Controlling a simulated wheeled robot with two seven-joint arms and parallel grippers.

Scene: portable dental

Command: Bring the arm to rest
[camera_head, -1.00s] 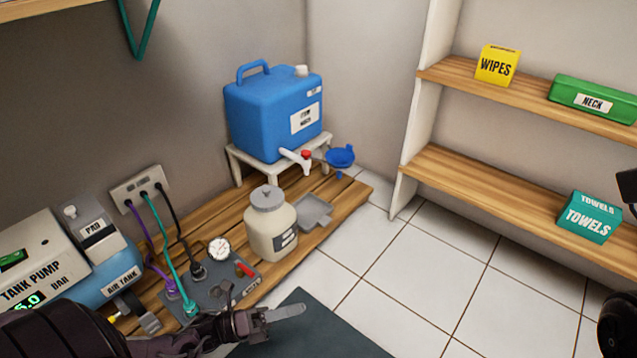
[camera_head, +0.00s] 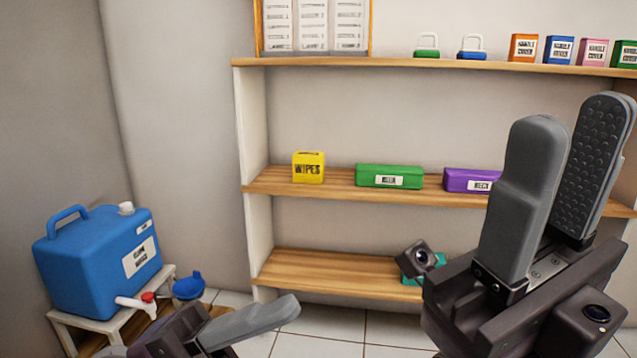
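My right gripper (camera_head: 574,118) stands large at the right of the head view, its two grey fingers pointing up. A gap shows between the fingers, the ridged inner pad of the far one is visible, and nothing is between them. My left gripper (camera_head: 262,318) is low in the view, left of centre, pointing right. Only one grey finger shows clearly, so its opening cannot be told. No object shows at its fingertip.
A blue water container (camera_head: 95,265) with a tap sits on a small white stand at the lower left. My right gripper hides part of the shelf.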

